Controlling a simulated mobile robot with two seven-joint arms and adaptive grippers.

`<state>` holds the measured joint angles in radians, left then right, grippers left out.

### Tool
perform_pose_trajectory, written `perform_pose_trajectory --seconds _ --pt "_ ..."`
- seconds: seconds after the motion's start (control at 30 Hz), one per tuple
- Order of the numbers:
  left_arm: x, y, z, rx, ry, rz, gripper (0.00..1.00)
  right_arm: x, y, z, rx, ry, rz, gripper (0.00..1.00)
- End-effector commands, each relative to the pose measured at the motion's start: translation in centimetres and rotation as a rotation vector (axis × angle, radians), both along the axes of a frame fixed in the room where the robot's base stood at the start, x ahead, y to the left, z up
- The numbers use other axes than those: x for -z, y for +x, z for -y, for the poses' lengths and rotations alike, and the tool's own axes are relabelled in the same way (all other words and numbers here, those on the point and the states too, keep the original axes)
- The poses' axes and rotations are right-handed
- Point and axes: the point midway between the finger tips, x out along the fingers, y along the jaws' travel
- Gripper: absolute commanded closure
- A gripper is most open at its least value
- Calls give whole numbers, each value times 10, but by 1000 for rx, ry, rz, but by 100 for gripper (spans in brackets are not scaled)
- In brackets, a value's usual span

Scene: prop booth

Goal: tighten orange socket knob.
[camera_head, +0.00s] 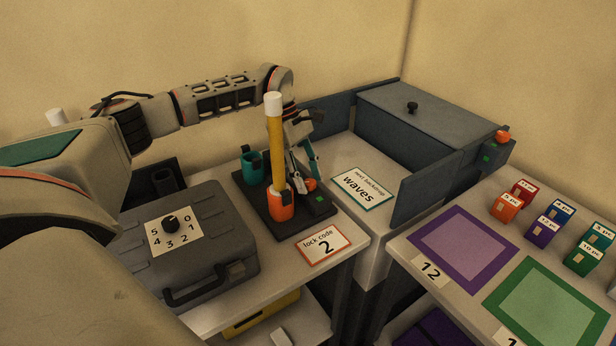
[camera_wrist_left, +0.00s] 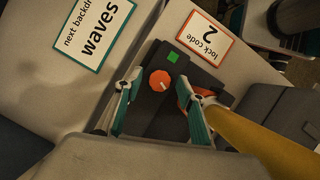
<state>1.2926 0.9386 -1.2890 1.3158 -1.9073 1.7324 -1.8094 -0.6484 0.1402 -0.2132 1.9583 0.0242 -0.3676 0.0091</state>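The orange socket (camera_head: 281,205) stands on a dark base plate (camera_head: 260,215) and holds an upright yellow pole (camera_head: 276,150) with a white top. An orange knob (camera_head: 310,185) sits on the plate beside the socket; it also shows in the left wrist view (camera_wrist_left: 160,80), with a pale mark. My left gripper (camera_head: 305,170) is over the plate near the knob. Its two fingers stand apart with the knob between and beyond them in the left wrist view (camera_wrist_left: 158,102). It holds nothing; contact with the knob cannot be told. My right gripper is out of view.
The pole stands close beside the left gripper. A teal socket (camera_head: 251,168) is on the same plate. A grey case (camera_head: 215,235) with a dial lies left. A "waves" card (camera_head: 362,189), a lock code card (camera_head: 323,245) and a dark box (camera_head: 430,125) are around.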

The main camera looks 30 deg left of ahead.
Motion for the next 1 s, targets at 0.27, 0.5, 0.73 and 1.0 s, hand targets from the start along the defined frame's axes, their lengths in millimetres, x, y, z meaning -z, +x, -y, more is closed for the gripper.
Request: perform_pose_trajectory --seconds 0.27,0.5,0.73,1.0 --pt "-7 1 -3 -1 0 1 61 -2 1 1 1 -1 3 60" --pt "-46 2 -19 -2 1 5 61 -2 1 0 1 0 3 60" --pt "-87 2 -36 -2 1 3 61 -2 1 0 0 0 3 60" --pt "-109 2 -46 -1 0 1 61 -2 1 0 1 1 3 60"
